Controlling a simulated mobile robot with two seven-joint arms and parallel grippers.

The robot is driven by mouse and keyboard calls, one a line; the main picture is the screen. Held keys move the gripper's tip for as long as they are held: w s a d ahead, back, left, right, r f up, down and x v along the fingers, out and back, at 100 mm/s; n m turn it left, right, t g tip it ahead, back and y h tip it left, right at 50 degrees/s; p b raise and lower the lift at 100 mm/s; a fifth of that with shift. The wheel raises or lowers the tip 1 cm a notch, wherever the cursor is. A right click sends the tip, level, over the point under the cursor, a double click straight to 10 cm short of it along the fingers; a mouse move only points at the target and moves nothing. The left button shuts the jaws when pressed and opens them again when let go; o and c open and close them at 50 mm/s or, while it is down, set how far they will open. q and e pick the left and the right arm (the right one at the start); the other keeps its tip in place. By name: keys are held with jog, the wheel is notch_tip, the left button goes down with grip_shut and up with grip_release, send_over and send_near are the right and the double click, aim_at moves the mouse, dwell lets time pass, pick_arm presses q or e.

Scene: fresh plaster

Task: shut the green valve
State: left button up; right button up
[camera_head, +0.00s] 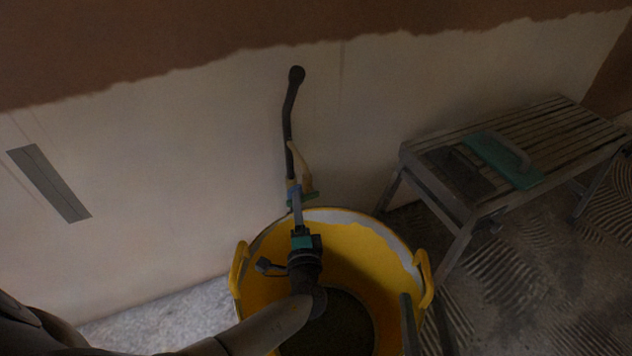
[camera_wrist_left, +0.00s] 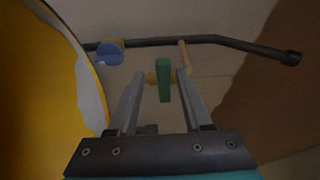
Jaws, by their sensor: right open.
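The green valve's lever (camera_head: 311,195) sits low on the dark wall pipe, just above the yellow tub. In the left wrist view the green lever (camera_wrist_left: 163,80) shows between my left gripper's fingers, with a gap on each side. A brass-coloured part is behind it. My left gripper (camera_head: 297,190) reaches up to the valve over the tub; its fingers (camera_wrist_left: 160,85) are apart. How deep the lever lies between them I cannot tell. My right gripper (camera_head: 422,303) shows only partly at the bottom right by the tub's rim, fingers apart and empty.
A blue round handle (camera_wrist_left: 110,54) is on the same pipe (camera_head: 289,115), close to the green lever. The yellow tub (camera_head: 374,250) stands directly below. A slatted bench (camera_head: 540,125) with a green-backed trowel (camera_head: 505,160) stands at right. A grey strip (camera_head: 48,184) is on the wall.

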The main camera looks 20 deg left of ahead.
pick_arm(q)
jog(key=shift+r, duration=0.1)
jog(key=v, duration=1.2)
jog(key=shift+p, duration=0.45)
jog(key=shift+w, duration=0.1)
